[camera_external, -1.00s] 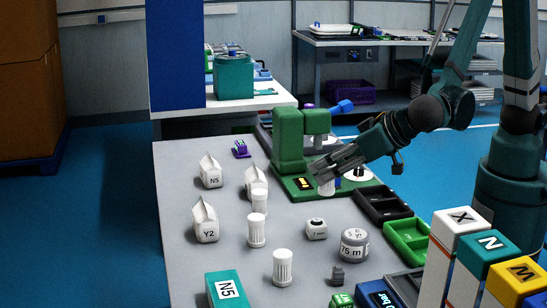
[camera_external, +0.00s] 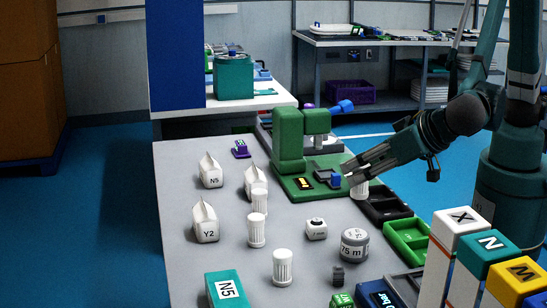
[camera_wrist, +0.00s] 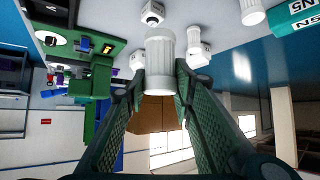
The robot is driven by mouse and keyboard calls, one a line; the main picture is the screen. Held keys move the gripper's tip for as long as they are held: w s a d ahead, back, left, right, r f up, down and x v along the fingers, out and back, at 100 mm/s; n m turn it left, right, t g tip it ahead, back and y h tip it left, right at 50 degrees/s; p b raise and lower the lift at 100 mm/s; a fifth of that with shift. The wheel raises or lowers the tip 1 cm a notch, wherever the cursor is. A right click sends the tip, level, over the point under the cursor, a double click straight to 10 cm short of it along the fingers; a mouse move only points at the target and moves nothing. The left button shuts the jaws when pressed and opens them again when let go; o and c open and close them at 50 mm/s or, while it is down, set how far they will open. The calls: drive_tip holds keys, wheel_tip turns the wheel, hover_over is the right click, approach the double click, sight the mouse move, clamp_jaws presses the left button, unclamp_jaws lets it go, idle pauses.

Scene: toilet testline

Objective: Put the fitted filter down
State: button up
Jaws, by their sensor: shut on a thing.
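The fitted filter is a white ribbed cylinder (camera_wrist: 160,60), between my two fingers in the wrist view. In the external view its white lower part (camera_external: 361,190) shows under my gripper (camera_external: 350,176), beside the right end of the green test stand. My gripper (camera_wrist: 158,95) is shut on it. Whether the filter's bottom touches the surface beneath cannot be told. The green test stand (camera_external: 288,152) stands at the back of the table, with a small blue block (camera_external: 336,180) on its base.
Similar white cylinders (camera_external: 256,231) (camera_external: 282,268) stand on the grey table (camera_external: 185,270). White cartons (camera_external: 205,223), a small white box (camera_external: 316,229) and a grey round jar (camera_external: 354,245) stand around them. Black (camera_external: 384,206) and green (camera_external: 407,240) trays line the right edge. The table's front left is open.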

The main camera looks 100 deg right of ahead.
sight(359, 193)
drive_tip(key=shift+f+b, duration=0.5)
drive_tip(key=shift+f, duration=2.6)
drive_tip(key=shift+f, duration=0.1)
drive_tip(key=shift+f+b, duration=0.35)
drive_tip(key=shift+f, duration=1.45)
drive_tip(key=shift+f, duration=0.15)
drive_tip(key=o, duration=0.9)
drive_tip(key=shift+r, duration=0.25)
drive_tip(key=p+v, duration=0.1)
drive_tip(key=v, duration=1.1)
drive_tip(key=shift+f+p, duration=0.1)
drive_tip(key=shift+p, duration=0.25)
